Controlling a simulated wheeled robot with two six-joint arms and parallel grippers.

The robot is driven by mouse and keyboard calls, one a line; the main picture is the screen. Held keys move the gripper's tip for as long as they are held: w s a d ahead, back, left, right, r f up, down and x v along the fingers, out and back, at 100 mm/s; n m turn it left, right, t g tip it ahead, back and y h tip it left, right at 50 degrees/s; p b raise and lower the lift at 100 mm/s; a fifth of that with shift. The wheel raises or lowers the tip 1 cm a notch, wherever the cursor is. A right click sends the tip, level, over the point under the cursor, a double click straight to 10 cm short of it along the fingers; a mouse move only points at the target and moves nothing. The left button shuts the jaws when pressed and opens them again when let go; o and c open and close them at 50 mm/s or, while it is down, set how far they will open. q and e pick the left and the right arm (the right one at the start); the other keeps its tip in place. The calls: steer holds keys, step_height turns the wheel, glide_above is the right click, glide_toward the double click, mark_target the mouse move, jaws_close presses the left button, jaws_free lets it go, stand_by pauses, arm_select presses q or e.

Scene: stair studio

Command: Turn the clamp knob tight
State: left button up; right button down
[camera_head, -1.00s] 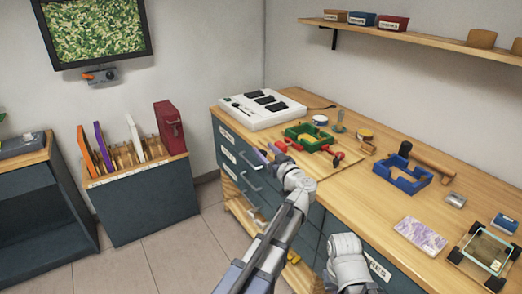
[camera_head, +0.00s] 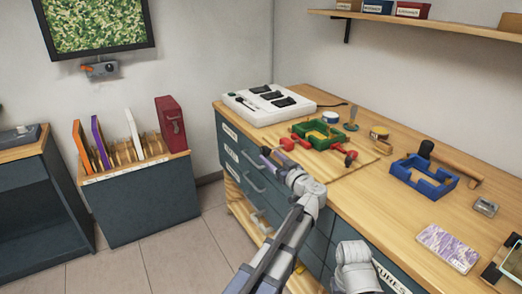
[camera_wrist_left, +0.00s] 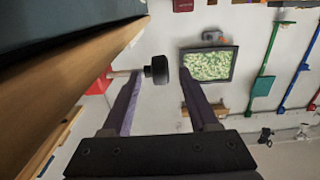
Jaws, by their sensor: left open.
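Red clamp parts (camera_head: 288,144) sit at the front edge of the workbench, beside a green frame (camera_head: 318,134). A black round clamp knob (camera_wrist_left: 157,70) on a thin shaft shows in the left wrist view, with a red part behind it at the left. My left gripper (camera_head: 267,158) is at the bench's front edge, close to the clamp. In the left wrist view its purple fingers (camera_wrist_left: 162,76) are open, and the knob appears between their tips, with gaps at both sides. I cannot tell its exact depth. My right gripper is out of view.
A white device (camera_head: 266,104) stands at the bench's back left. A blue tray (camera_head: 424,177), a hammer (camera_head: 455,165) and a patterned box (camera_head: 448,248) lie to the right. Drawers with handles (camera_head: 252,182) are below the front edge.

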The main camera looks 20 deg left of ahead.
arm_select(q)
steer(key=x, duration=0.7)
steer(key=shift+w+a, duration=0.2)
steer(key=shift+a, duration=0.05)
steer(key=c, duration=0.7)
steer(key=shift+s+f, duration=0.1)
steer(key=shift+s, duration=0.05)
jaws_close()
